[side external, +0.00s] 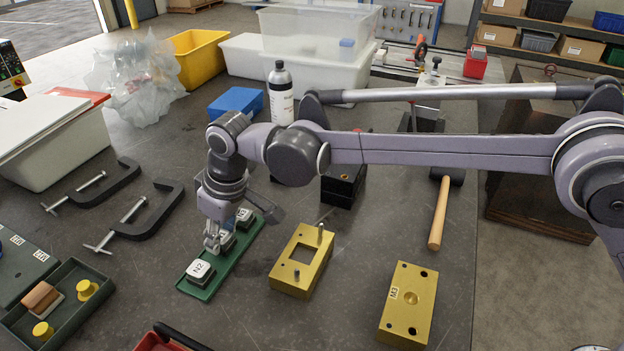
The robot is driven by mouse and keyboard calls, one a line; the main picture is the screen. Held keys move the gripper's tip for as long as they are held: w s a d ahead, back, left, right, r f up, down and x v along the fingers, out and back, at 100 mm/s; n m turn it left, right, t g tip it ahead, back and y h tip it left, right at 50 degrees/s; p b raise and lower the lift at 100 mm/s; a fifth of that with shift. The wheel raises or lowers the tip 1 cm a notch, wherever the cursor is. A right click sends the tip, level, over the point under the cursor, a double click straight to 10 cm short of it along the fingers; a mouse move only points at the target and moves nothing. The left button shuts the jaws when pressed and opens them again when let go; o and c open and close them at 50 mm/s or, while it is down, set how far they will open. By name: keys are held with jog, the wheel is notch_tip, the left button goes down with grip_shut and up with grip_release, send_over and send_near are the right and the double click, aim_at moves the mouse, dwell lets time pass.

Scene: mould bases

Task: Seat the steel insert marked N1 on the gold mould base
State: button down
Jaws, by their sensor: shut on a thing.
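A green tray (205,291) holds a row of steel inserts with white labels. The nearest insert (200,272) is marked N2. The far insert (245,217) has a label too small to read surely. My gripper (213,246) points down at the row and is shut on the middle insert (227,241). My fingers partly cover it, and I cannot read its mark. It appears still at tray level; I cannot tell if it is lifted. The gold mould base (288,279) lies right of the tray, with a square pocket and an upright pin.
A gold plate marked M3 (393,326) lies front right. A hammer (439,215) and black blocks (343,186) lie behind the mould base. Two clamps (140,222) and a dark tray with yellow knobs (75,318) are at left. Bare table separates tray and mould base.

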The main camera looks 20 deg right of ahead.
jog(key=shift+r, duration=0.35)
jog(key=shift+d+r, duration=0.1)
jog(key=shift+s+d+r, duration=0.15)
jog(key=shift+d+r, duration=0.05)
jog(key=shift+r, duration=0.05)
jog(key=s+d+r, duration=0.8)
jog(key=d+r, duration=0.1)
jog(key=d, duration=0.3)
jog(key=shift+s+d+f, duration=0.1)
jog(key=shift+f, duration=3.1)
jog(key=shift+f, duration=1.15)
